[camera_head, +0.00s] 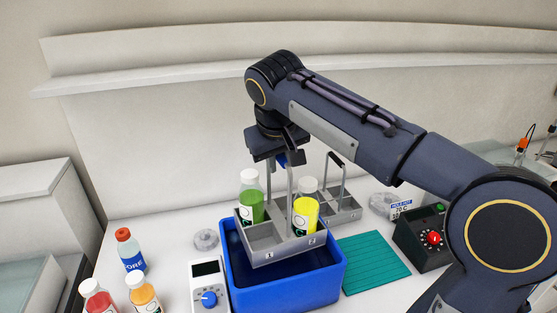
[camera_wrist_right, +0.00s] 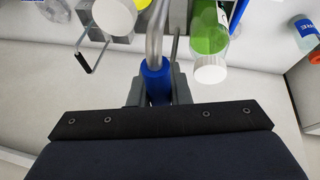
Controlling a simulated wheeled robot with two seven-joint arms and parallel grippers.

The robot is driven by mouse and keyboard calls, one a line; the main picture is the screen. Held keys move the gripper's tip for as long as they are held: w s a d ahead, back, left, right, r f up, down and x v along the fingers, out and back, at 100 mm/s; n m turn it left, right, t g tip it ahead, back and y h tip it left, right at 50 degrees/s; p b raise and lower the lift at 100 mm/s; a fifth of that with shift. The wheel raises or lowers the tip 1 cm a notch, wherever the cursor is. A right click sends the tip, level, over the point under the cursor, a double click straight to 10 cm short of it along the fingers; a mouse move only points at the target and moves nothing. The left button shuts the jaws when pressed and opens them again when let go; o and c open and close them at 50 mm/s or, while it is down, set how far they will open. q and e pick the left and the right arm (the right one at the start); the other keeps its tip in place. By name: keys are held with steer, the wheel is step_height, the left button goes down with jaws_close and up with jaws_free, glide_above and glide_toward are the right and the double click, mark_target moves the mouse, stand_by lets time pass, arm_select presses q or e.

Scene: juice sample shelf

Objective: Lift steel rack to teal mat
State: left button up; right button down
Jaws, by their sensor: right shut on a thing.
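The steel rack (camera_head: 272,246) hangs over the blue tub (camera_head: 290,293), with its handle upright. It holds a green bottle (camera_head: 251,208) in the left slot and a yellow bottle (camera_head: 305,215) in the right. My right gripper (camera_head: 283,158) is shut on the rack's blue handle grip, which also shows in the right wrist view (camera_wrist_right: 155,82). The green bottle shows there too (camera_wrist_right: 208,35). The teal mat (camera_head: 375,262) lies flat and bare on the counter, right of the tub. The rack's underside is hidden. My left gripper is not in view.
A second steel rack (camera_head: 342,212) with an upright handle stands behind the tub. A black box with a red knob (camera_head: 424,250) stands right of the mat. A white device with a blue knob (camera_head: 205,275) and several capped bottles are on the left.

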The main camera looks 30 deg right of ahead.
steer(key=shift+r, duration=0.2)
steer(key=s+d, duration=0.3)
steer(key=d, duration=0.9)
steer(key=shift+s+d+p, duration=0.3)
steer(key=shift+d+p, duration=0.05)
steer(key=shift+d, duration=0.05)
stand_by(0.5)
steer(key=shift+a, duration=0.1)
